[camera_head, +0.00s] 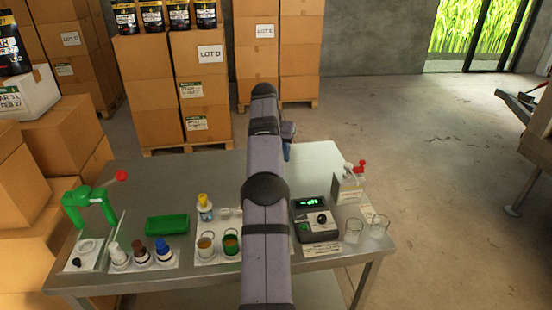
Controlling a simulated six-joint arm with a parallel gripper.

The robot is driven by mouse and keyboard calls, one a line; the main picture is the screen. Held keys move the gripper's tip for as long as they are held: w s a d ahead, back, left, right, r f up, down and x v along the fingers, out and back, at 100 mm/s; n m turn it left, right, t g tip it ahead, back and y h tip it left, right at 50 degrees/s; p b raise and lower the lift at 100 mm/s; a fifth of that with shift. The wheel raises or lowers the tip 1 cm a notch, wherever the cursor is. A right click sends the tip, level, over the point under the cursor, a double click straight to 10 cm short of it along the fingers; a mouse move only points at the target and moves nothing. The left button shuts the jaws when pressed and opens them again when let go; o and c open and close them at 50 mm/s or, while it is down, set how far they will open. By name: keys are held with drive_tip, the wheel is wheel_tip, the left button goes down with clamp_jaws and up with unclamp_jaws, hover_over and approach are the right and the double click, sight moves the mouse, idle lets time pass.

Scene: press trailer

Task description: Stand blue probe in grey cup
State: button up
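My arm reaches up the middle of the view and hides part of the table. My gripper (287,136) shows just right of the arm's far end, above the table's back edge. A small blue piece shows at it; I cannot tell whether this is the blue probe or part of the gripper. The fingers are too small to make out. I cannot pick out a grey cup for sure. Two clear, greyish cups, a left one (353,231) and a right one (379,228), stand at the table's front right. A brown-banded cup (206,245) and a green-banded cup (230,244) stand left of my arm.
Stacked boxes (185,90) stand behind.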

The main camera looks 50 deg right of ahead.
drive_tip(key=shift+s+r, duration=0.1)
drive_tip(key=shift+r, duration=0.7)
drive_tip(key=shift+s+a+r+p, duration=0.25)
drive_tip(key=shift+r+p, duration=0.05)
drive_tip(key=shift+r, duration=0.15)
drive_tip(key=shift+s+a+r+p, duration=0.45)
drive_tip(key=shift+s+a+r, duration=0.15)
drive_tip(key=shift+s, duration=0.1)
drive_tip(key=s+a+f+p, duration=0.1)
drive_tip(key=s+a+f, duration=0.3)
drive_tip(key=f, duration=0.3)
drive_tip(key=s+a+f+p, duration=0.1)
drive_tip(key=s+a+f, duration=0.3)
drive_tip(key=a+f, duration=0.3)
drive_tip(key=shift+s, duration=0.3)
drive_tip(key=shift+f, duration=0.15)
